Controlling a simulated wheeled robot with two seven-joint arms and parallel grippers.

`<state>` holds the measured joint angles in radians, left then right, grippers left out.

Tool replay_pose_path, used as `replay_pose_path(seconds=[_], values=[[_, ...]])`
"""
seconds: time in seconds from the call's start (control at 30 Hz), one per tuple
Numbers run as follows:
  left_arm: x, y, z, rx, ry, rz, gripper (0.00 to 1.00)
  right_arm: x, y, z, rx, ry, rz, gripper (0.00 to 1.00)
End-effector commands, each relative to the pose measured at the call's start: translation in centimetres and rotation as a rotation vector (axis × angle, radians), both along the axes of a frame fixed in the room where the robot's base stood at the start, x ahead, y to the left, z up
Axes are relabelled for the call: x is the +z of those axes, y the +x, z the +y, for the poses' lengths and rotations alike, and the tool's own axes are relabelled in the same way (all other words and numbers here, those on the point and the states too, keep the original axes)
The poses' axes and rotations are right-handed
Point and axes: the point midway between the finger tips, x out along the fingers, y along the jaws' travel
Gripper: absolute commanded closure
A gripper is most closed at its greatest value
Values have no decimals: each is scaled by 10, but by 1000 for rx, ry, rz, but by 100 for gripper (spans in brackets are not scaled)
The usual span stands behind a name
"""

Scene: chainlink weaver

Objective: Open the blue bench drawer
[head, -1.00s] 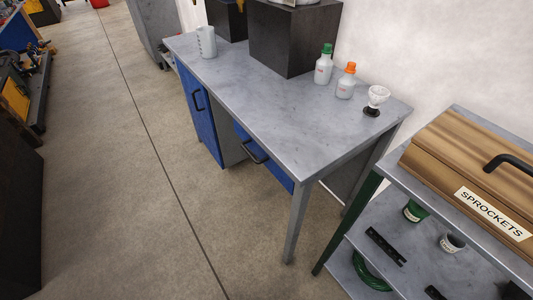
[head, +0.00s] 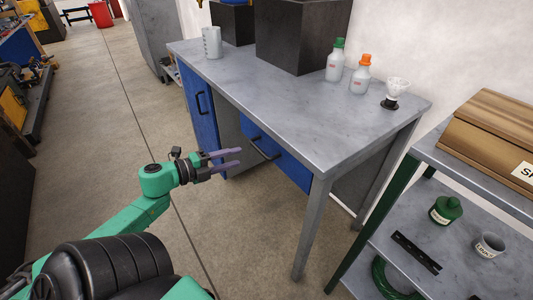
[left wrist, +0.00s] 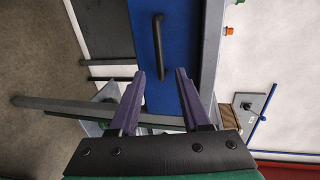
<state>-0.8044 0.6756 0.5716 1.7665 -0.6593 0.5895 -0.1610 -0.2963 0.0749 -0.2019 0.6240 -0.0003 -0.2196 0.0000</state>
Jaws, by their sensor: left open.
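The blue bench drawer (head: 288,162) sits under the grey bench top and looks shut. Its dark bar handle (head: 264,152) is on the front. In the left wrist view the drawer front (left wrist: 177,40) appears turned on its side, with the handle (left wrist: 158,45) ahead of the fingers. My left gripper (head: 239,159) is open and empty in front of the drawer, its purple fingertips pointing at the handle and apart from it. The left wrist view shows its two fingers (left wrist: 160,75) spread either side of the lower handle end. My right gripper is not in view.
A blue cabinet door (head: 202,118) is left of the drawer. The bench top (head: 300,110) holds a jug (head: 211,42), two bottles and a dark block. A bench leg (head: 311,230) and a shelf unit (head: 400,215) stand at right.

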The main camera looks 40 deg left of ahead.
Motion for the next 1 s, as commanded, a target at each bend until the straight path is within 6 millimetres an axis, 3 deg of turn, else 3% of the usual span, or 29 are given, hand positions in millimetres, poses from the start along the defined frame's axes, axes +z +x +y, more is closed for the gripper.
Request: replay_pose_path(seconds=[0.2,0.33,0.5,0.73,0.8,0.87,1.0], values=[[-14,58,-17,0,1,-4,53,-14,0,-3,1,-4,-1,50],[-19,83,-24,2,-3,-3,53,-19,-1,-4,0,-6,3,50],[-22,96,-28,4,-2,1,53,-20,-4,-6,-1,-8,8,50],[-22,97,-29,4,-3,1,53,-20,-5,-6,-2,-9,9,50],[-22,97,-29,4,-3,1,80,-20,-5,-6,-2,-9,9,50],[-22,97,-29,4,-3,1,100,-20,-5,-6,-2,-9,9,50],[-22,97,-29,4,-3,1,100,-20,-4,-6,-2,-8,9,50]])
